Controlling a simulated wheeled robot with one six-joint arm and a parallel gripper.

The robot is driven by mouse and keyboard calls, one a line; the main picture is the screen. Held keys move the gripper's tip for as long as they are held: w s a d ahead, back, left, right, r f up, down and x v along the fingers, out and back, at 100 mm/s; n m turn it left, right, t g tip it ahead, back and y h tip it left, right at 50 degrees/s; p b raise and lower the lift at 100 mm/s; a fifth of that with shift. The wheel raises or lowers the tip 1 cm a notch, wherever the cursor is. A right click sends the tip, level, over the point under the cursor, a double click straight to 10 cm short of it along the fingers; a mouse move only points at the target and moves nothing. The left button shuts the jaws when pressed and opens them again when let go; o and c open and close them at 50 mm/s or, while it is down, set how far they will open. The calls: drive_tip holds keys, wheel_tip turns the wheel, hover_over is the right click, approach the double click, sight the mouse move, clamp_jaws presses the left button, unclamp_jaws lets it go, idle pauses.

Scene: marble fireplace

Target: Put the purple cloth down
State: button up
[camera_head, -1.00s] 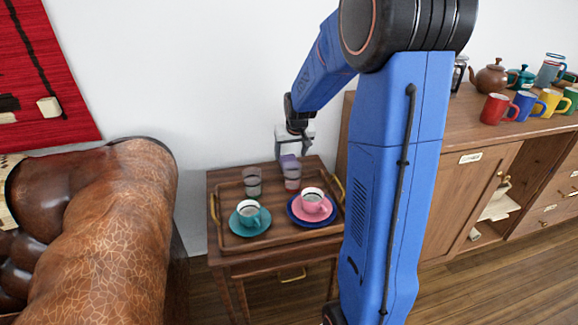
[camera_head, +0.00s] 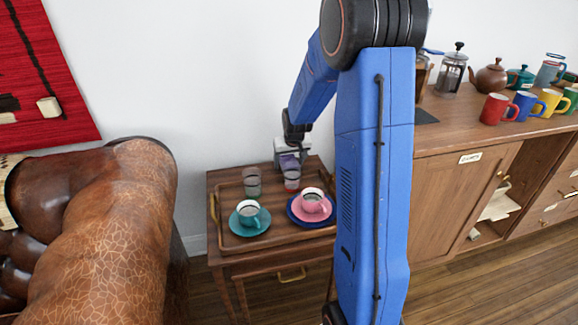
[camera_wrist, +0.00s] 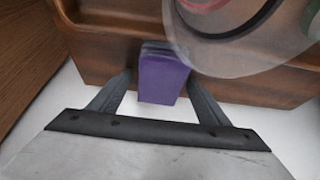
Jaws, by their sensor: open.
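The purple cloth (camera_head: 289,161) shows small at the back edge of the wooden tray (camera_head: 283,242), just behind a clear glass. In the wrist view the cloth (camera_wrist: 163,80) looks like a folded purple block against the tray's wall (camera_wrist: 92,62). My gripper (camera_head: 288,157) is above the back of the tray. In the wrist view my gripper (camera_wrist: 158,82) is open, with one finger on each side of the cloth and a gap at both sides. I cannot tell what bears the cloth's underside.
Two clear glasses, the left one (camera_head: 252,183) and the right one (camera_head: 292,178), stand close to my gripper. A teal cup (camera_head: 248,211) and a pink cup (camera_head: 311,202) sit on saucers in the tray. A leather armchair (camera_head: 110,230) is left; a wooden cabinet (camera_head: 450,185) is right.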

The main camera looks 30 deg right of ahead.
drive_tip(key=shift+f, duration=0.1)
idle(0.3)
drive_tip(key=c, duration=1.2)
